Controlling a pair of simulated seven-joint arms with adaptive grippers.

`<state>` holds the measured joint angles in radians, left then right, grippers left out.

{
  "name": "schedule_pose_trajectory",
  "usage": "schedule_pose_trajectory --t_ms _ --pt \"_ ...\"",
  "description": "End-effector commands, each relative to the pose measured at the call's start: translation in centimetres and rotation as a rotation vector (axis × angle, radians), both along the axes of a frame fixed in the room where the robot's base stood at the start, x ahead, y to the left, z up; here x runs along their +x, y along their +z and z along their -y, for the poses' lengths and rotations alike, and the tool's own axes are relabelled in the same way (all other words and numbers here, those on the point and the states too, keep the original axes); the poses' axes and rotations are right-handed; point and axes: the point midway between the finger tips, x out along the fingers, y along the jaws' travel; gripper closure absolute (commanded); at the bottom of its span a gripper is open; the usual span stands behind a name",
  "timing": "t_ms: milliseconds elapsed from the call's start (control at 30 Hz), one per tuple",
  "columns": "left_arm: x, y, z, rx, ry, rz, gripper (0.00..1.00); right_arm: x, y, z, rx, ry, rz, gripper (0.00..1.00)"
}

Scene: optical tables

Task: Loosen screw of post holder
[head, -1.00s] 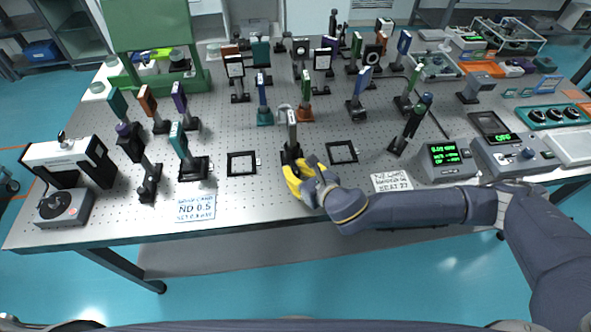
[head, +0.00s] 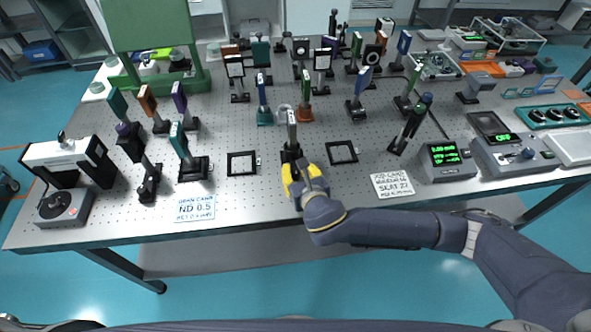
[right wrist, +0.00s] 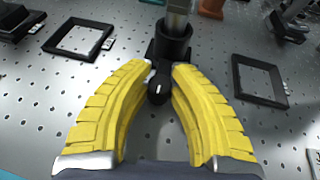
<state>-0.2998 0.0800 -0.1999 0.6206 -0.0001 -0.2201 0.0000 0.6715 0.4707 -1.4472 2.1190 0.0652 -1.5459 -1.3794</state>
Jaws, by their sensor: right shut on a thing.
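The black post holder (right wrist: 174,42) stands upright in the right wrist view with a metal post in it. In the head view the post holder (head: 290,153) is at the front middle of the table. Its black screw knob (right wrist: 159,88) faces the table's front edge. My right gripper (right wrist: 160,72) has its yellow fingers on either side of the knob and is shut on it. In the head view the right gripper (head: 295,172) hides the knob. My left gripper is not in view.
Empty square black frames (head: 242,164) and (head: 342,152) lie flat left and right of the post holder. A white label card (head: 195,208) lies front left and another (head: 392,185) front right. Several mounted optics stand behind. A meter box (head: 447,160) is farther right.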

Motion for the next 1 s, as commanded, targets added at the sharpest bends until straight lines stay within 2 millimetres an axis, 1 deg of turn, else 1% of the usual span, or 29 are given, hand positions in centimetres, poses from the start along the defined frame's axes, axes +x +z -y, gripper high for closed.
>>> schedule_pose_trajectory --t_ms 33,67,233,500,633,767,1000 --pt "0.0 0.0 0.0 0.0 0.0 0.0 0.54 0.1 0.1 0.0 0.0 -0.001 0.002 1.0" --pt "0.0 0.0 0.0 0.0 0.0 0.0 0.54 0.1 0.1 0.0 0.0 -0.001 0.002 0.74" --pt "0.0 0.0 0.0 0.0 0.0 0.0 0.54 0.1 0.0 0.0 -0.001 0.0 0.001 0.55" --pt "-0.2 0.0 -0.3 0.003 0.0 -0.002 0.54 -0.1 0.0 0.0 -0.001 0.001 0.0 0.54" --pt "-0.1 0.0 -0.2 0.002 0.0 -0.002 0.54 -0.8 0.3 0.2 0.001 0.002 0.0 0.54" --pt "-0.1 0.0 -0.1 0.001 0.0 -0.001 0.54 -2.4 0.9 0.7 0.002 0.003 -0.002 0.54" --pt "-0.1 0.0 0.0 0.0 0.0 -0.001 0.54 -6.1 2.6 2.0 0.002 0.002 -0.002 0.54"
